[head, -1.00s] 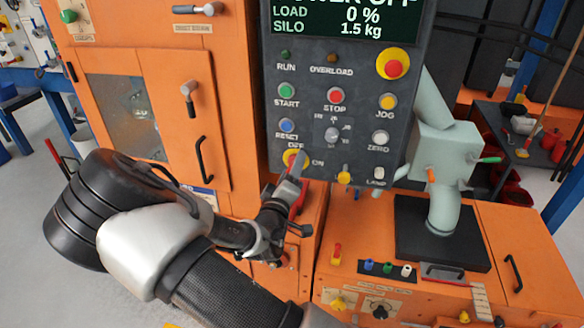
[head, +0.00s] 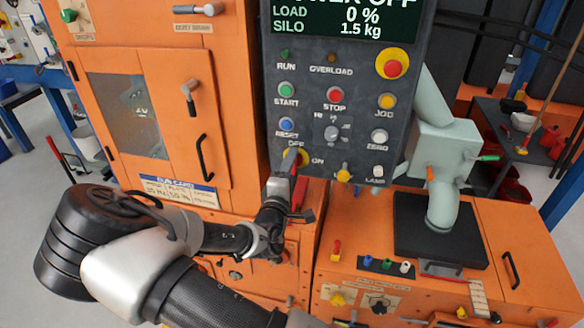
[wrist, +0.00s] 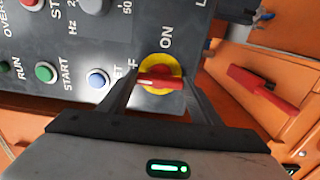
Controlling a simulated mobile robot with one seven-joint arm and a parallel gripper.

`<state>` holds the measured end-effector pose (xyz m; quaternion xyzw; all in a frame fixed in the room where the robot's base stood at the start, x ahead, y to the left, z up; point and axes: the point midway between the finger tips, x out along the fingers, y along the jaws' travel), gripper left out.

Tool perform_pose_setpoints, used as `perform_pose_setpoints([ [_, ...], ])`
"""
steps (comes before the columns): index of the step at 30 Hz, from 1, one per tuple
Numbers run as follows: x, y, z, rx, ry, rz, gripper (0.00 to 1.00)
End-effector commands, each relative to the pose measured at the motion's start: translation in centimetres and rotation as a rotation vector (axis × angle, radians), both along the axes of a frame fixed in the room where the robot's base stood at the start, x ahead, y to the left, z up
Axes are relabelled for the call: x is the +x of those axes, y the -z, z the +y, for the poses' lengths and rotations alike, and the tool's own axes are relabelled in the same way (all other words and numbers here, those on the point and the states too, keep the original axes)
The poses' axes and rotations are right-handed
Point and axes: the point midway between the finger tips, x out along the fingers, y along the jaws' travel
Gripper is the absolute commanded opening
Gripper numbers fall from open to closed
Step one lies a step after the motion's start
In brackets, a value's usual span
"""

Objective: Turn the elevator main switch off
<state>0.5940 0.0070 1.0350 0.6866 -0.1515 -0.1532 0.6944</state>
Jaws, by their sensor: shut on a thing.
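The main switch is a red knob on a yellow disc, low on the dark control panel, between the OFF and ON labels. In the head view its yellow disc (head: 303,157) shows partly behind my gripper (head: 284,172). In the wrist view the red knob (wrist: 160,83) lies between the two fingers of my gripper (wrist: 161,88), which is shut on it. The knob's bar lies across from finger to finger, in line with the partly hidden OFF label and across the ON direction. The display (head: 345,17) reads POWER OFF, its top line cut by the frame.
Close around the switch are the blue RESET button (head: 287,124), a dial (head: 332,134) and a yellow toggle (head: 343,175). A red handle (wrist: 262,88) stands beside the panel. The orange console (head: 330,262) lies below, with small levers and knobs.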

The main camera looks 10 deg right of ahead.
Motion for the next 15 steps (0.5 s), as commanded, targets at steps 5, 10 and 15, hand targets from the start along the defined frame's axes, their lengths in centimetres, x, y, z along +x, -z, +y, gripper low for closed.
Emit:
perform_pose_setpoints([
  [5, -0.02, 0.05, 0.0, -0.006, 0.0, 0.004, 0.35],
  [10, -0.03, 0.05, -0.01, -0.007, 0.0, 0.004, 0.35],
  [15, -0.02, 0.05, 0.0, -0.005, 0.0, 0.003, 0.77],
])
